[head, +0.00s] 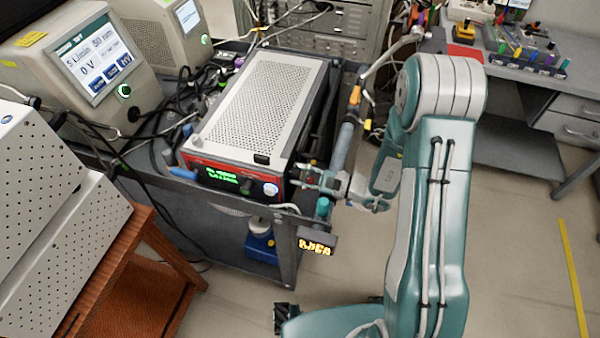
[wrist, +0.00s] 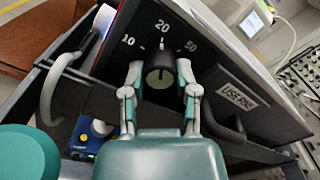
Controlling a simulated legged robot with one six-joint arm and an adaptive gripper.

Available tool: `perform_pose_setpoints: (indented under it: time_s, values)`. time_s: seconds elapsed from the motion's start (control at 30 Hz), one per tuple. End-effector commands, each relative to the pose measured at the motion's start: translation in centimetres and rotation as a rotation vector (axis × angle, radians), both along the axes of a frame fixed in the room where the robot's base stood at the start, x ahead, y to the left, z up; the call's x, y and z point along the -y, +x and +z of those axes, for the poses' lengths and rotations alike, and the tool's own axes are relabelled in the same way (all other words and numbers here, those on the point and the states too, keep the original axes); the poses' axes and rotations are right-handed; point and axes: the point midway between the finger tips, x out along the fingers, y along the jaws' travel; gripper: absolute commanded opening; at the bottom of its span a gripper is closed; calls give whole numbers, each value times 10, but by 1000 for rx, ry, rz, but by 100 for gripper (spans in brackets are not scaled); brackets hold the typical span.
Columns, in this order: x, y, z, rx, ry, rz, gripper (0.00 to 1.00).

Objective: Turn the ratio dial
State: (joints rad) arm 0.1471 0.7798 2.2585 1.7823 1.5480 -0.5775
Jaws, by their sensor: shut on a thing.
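The ratio dial (wrist: 160,74) is a round dark knob on a black panel in the wrist view, with the marks 10, 20 and 50 printed above it. A light mark on its face seems to point up, roughly toward 20. My gripper (wrist: 160,68) has one finger on each side of the knob and is shut on it. In the head view my gripper (head: 312,179) is at the right front corner of the box with a red front (head: 240,178). The dial cannot be made out in that view.
The box stands on a dark cart (head: 285,250) crowded with cables. A grey hook-shaped handle (wrist: 52,90) is left of the dial and a white label (wrist: 237,96) is right of it. A wooden stand (head: 150,265) is at the left. Floor is clear at the right.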

Motion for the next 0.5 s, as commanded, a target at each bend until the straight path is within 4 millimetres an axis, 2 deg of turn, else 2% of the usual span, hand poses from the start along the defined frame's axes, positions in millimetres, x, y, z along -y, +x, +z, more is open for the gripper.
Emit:
perform_pose_setpoints:
  time_s: [0.27, 0.5]
  values:
    - [-2, 1, 1, -26, 11, 2, 0]
    - [-3, 1, 1, -145, 53, 3, 0]
